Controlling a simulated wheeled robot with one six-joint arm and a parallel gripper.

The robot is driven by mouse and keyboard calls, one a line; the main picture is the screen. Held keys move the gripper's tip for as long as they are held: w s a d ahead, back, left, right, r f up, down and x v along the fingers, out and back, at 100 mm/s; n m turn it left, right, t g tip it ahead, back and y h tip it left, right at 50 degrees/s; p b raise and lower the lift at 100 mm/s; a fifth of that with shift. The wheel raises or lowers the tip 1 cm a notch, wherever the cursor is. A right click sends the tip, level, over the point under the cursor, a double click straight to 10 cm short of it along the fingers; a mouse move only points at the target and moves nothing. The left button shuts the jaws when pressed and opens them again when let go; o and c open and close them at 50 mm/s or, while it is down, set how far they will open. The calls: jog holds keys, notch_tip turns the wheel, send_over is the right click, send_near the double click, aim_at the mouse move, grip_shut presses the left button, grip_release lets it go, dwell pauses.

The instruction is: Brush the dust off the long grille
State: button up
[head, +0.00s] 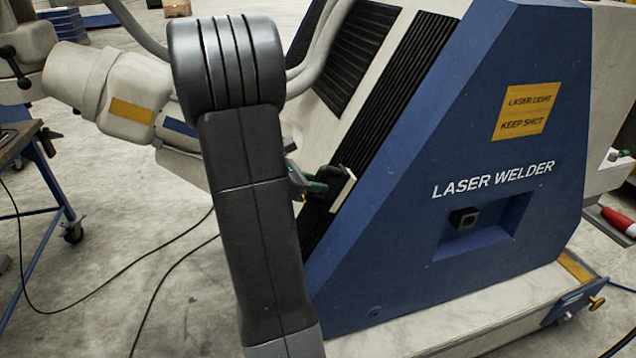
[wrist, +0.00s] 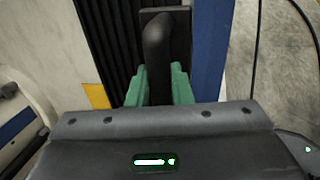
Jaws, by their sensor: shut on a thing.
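The long grille (head: 405,85) is a black slatted strip running down the sloped face of the laser welder; it also shows in the wrist view (wrist: 113,40). My gripper (head: 311,186) is at its lower part. Its green fingers (wrist: 157,88) are shut on the dark handle of a brush (wrist: 157,45). The brush head, with a pale edge (head: 341,187) in the head view, lies over the lower grille, close to its face; I cannot tell whether the bristles touch. Dust on the slats is too small to make out. My arm hides part of the machine.
A second, wider black grille (head: 358,55) sits up and left of the long one. The blue side panel (head: 440,200) of the welder borders the long grille on the right. Loose cables (head: 110,288) lie on the concrete floor. A blue-legged bench (head: 45,160) stands at left.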

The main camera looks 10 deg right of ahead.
jog(key=p+v, duration=0.1)
jog(key=v, duration=0.1)
jog(key=w+p+v, duration=0.1)
jog(key=v, duration=0.2)
jog(key=shift+a+r+p, duration=0.1)
jog(key=shift+a+p, duration=0.15)
jog(key=shift+p, duration=0.05)
jog(key=v, duration=0.1)
jog(key=p+v, duration=0.1)
jog(key=v, duration=0.1)
jog(key=shift+w+p, duration=0.3)
jog(key=shift+p, duration=0.1)
dwell(0.3)
